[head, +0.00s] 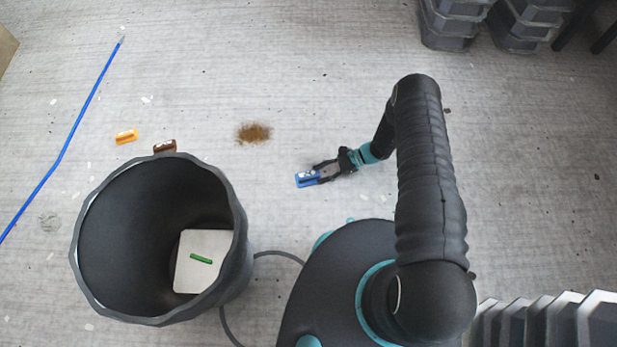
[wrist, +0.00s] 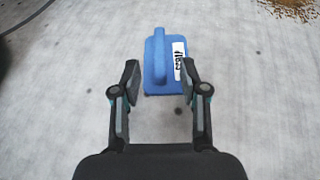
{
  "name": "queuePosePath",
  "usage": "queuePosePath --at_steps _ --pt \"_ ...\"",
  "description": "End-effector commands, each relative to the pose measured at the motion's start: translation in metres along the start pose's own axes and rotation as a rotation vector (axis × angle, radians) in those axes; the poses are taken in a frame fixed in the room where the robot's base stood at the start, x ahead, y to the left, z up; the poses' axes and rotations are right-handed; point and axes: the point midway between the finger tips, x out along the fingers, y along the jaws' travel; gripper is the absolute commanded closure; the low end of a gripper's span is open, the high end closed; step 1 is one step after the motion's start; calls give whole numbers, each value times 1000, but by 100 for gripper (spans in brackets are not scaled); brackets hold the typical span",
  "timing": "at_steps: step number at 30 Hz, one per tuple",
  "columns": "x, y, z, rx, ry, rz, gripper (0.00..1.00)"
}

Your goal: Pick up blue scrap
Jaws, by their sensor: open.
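The blue scrap (head: 307,179) lies on the grey floor in the head view, right at the tip of my gripper (head: 321,173). In the wrist view the blue scrap (wrist: 158,72) is a flat blue plate with a raised rib along it and a white label with dark writing on its right side. My gripper (wrist: 160,80) is open there, with one finger to each side of the near part of the scrap. The rib stands between the fingertips, and the far part of the scrap extends beyond them. I cannot tell whether a finger touches it.
A large black bin (head: 240,262) holds a pale block (head: 187,276) with a green piece (head: 201,259). An orange piece (head: 126,136), a brown piece (head: 164,146) and a brown spill (head: 254,133) lie on the floor. A blue rod (head: 82,112) lies left. Dark crates (head: 447,40) stand behind.

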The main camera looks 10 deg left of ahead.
Motion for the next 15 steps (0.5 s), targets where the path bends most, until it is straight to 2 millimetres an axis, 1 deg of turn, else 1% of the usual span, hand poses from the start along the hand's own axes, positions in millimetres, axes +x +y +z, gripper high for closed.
queuePosePath --at_steps 1,5,12,13,14,15 --pt "9 1 0 1 0 3 56" --pt "23 0 0 -1 1 1 56" --pt "26 0 0 -1 1 0 56" --pt "26 0 0 -1 1 0 61" --pt "26 0 0 -1 1 0 69" --pt "26 0 0 -1 1 0 79"
